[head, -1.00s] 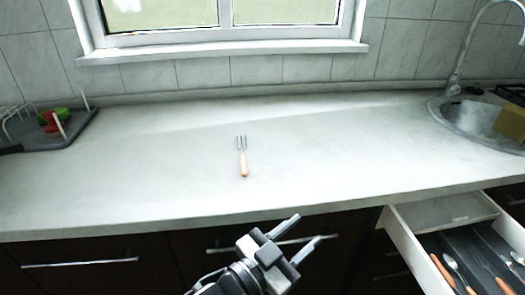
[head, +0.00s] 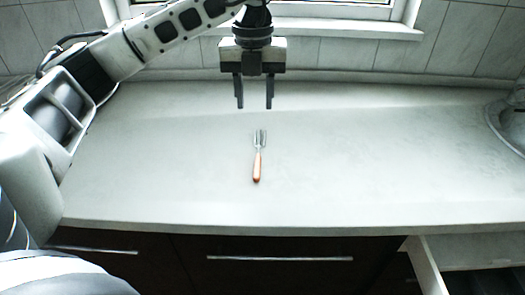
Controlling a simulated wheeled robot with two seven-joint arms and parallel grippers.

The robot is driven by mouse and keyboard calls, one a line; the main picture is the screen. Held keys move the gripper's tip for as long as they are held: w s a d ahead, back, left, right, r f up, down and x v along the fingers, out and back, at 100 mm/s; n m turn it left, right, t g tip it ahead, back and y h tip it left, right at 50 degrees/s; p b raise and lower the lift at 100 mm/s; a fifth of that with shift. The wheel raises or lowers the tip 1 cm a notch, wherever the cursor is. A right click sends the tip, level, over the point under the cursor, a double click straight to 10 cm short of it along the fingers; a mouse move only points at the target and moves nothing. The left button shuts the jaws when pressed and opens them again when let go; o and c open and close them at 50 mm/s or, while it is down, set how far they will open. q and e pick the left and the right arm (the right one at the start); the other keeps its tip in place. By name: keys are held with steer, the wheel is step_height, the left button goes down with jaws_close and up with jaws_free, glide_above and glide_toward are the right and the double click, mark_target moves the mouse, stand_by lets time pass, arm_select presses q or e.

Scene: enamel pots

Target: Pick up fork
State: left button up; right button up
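The fork (head: 258,167) lies on the pale countertop, its metal tines toward the window and its orange-brown handle toward the front edge. My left gripper (head: 255,104) hangs above the counter, fingers pointing down. In the picture its fingertips are a little above the fork's tines. The two fingers are apart with nothing between them, and the gripper does not touch the fork. My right gripper is not in the head view.
The countertop (head: 400,160) around the fork is clear. A sink (head: 508,122) is at the right edge. A drawer (head: 425,268) stands open at the lower right. The tiled wall and window sill (head: 350,30) are behind.

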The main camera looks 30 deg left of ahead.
arm_select(q)
glide_above(258, 163)
steer(key=f, duration=0.6)
steer(key=a+f, duration=0.1)
steer(key=f, duration=0.3)
steer(key=shift+p, duration=0.3)
steer(key=shift+d+f+p, duration=0.25)
steer(key=shift+f, duration=1.1)
steer(key=shift+d+f+p, duration=0.2)
steer(key=shift+f+p, duration=0.05)
steer(key=shift+f, duration=1.1)
jaws_close()
